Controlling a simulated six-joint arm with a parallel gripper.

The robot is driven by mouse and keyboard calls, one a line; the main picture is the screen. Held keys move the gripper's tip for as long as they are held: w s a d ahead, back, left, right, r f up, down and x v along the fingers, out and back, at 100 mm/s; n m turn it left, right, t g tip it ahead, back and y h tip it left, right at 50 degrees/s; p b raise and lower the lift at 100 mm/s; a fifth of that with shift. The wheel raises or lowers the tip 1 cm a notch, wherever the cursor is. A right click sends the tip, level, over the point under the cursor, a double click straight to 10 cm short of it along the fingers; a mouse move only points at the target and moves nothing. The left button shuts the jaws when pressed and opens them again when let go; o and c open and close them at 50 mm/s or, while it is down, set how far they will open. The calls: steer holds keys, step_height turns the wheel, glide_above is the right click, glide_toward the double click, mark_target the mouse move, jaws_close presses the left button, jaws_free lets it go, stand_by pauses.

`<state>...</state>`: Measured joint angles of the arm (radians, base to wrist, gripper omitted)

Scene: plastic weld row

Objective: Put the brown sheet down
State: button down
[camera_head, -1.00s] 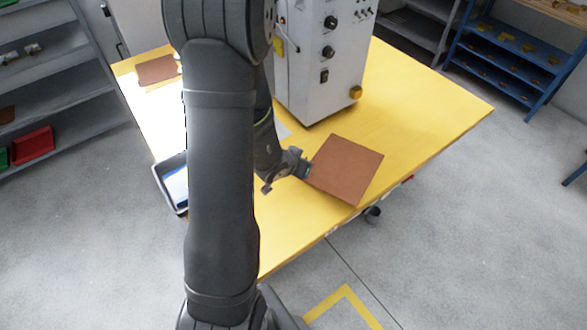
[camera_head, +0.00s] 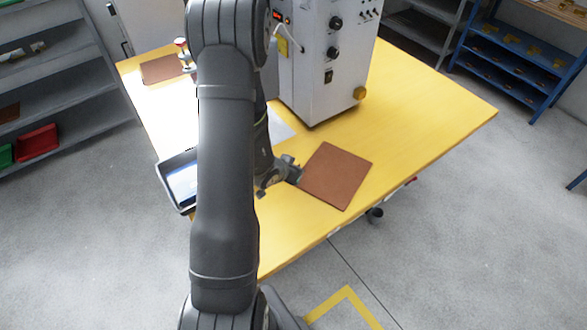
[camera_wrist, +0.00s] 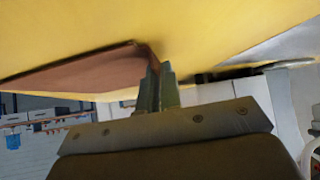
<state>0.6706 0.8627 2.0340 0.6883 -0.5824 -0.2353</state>
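The brown sheet (camera_head: 337,176) is a flat square at the front right part of the yellow table (camera_head: 430,120). My gripper (camera_head: 297,175) is at the sheet's left edge. In the wrist view the sheet (camera_wrist: 85,72) runs to the fingertips (camera_wrist: 157,75), which are close together with the sheet's corner between or right against them. The sheet looks level with the tabletop and very near it; I cannot tell whether its whole underside touches. My arm hides part of the table's left side.
A white machine (camera_head: 325,60) with knobs stands behind the sheet. Another brown sheet (camera_head: 162,69) lies at the table's far left. A dark-rimmed tray (camera_head: 176,180) is at the left edge. Yellow tabletop is clear to the right of the sheet.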

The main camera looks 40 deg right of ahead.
steer(key=shift+f, duration=0.1)
steer(key=c, duration=2)
jaws_free()
steer(key=shift+f, duration=0.1)
steer(key=o, duration=0.4)
steer(key=shift+a+r, duration=0.1)
steer(key=shift+r, duration=0.2)
steer(key=v, duration=1.1)
steer(key=shift+s+a+r, duration=0.15)
steer(key=shift+a+r, duration=0.1)
steer(key=shift+r, duration=0.05)
